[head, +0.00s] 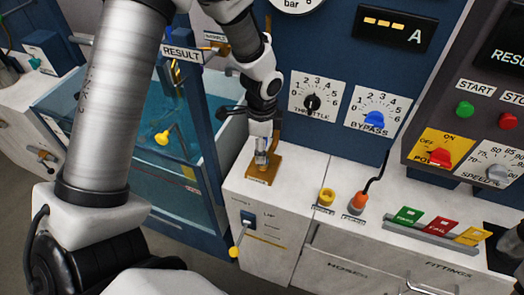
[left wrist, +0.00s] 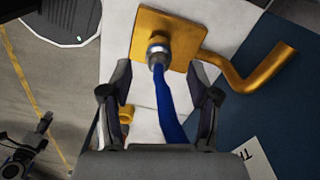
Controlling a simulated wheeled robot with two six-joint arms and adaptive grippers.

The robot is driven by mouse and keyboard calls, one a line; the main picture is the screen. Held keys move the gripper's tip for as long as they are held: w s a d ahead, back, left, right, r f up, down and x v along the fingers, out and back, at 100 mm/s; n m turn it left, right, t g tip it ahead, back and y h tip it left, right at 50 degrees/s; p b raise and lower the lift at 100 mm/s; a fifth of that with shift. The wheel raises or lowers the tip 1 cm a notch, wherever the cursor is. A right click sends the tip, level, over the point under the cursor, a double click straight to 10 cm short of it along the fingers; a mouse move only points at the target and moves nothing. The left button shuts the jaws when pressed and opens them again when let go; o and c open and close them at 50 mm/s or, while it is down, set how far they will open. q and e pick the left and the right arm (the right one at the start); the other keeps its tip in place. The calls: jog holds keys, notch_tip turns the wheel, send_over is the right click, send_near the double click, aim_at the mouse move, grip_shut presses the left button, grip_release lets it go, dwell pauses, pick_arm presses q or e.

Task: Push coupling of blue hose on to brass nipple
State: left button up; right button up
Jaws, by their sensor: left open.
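A brass block (head: 262,172) is mounted on the white bench top below the gauge panel. It also shows in the left wrist view (left wrist: 150,22), with a bent brass pipe (left wrist: 245,80) off its right side. A silver coupling (left wrist: 158,50) on the end of the blue hose (left wrist: 170,105) stands at the block, over the nipple's spot. In the head view the left gripper (head: 263,143) is just above the block.
A yellow cap (head: 327,196) and an orange plug with a black cable (head: 358,201) stand to the right on the bench. Green, red and yellow tags (head: 440,225) sit in a rail further right. A blue-walled water tank (head: 215,165) is to the left. Dark arm parts (left wrist: 22,150) show at lower left in the wrist view.

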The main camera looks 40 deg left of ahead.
pick_arm(q)
notch_tip(320, 180, up, 7)
dwell(1.2)
